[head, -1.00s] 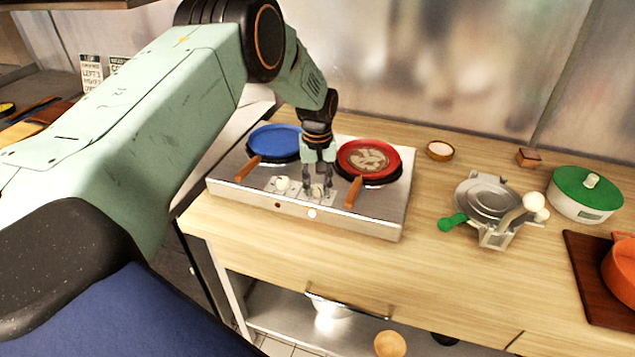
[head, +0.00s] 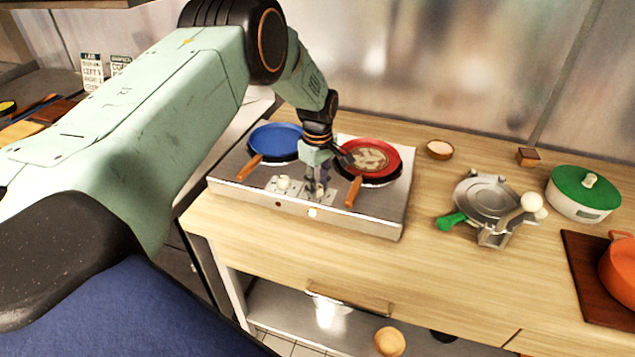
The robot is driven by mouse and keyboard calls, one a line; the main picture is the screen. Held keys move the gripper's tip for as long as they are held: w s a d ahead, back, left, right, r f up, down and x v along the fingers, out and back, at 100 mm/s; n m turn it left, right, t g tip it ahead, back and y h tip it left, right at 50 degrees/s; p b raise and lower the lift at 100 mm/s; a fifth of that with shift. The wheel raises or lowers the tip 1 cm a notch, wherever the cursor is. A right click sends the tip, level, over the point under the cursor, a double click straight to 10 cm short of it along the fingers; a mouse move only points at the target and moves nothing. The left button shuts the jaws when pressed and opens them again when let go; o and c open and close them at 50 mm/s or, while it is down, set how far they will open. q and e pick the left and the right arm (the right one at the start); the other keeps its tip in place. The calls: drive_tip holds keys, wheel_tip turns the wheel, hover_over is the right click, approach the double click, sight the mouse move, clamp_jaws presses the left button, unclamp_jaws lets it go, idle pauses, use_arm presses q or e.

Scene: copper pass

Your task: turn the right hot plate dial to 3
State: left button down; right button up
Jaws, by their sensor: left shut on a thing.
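The hot plate (head: 365,220) is a steel double unit on the wooden counter. Its left dial (head: 283,183) is pale and stands on the front part of the top. My left gripper (head: 316,191) points down over the right dial and is shut on it; the fingers mostly hide the dial, so I cannot read its setting. A blue pan (head: 275,139) sits on the left plate. A red pan (head: 384,155) with food in it sits on the right plate, just beside the gripper. My right gripper is not in view.
Pan handles (head: 353,191) point forward on both sides of the gripper. To the right are a small bowl (head: 439,149), a metal press (head: 488,205) with a green handle and a green-lidded pot (head: 583,192). The counter front (head: 440,260) is clear.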

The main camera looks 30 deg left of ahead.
sight(318, 187)
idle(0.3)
use_arm(q)
drive_tip(key=c, duration=1)
unclamp_jaws()
wheel_tip(318, 187, up, 12)
idle(0.4)
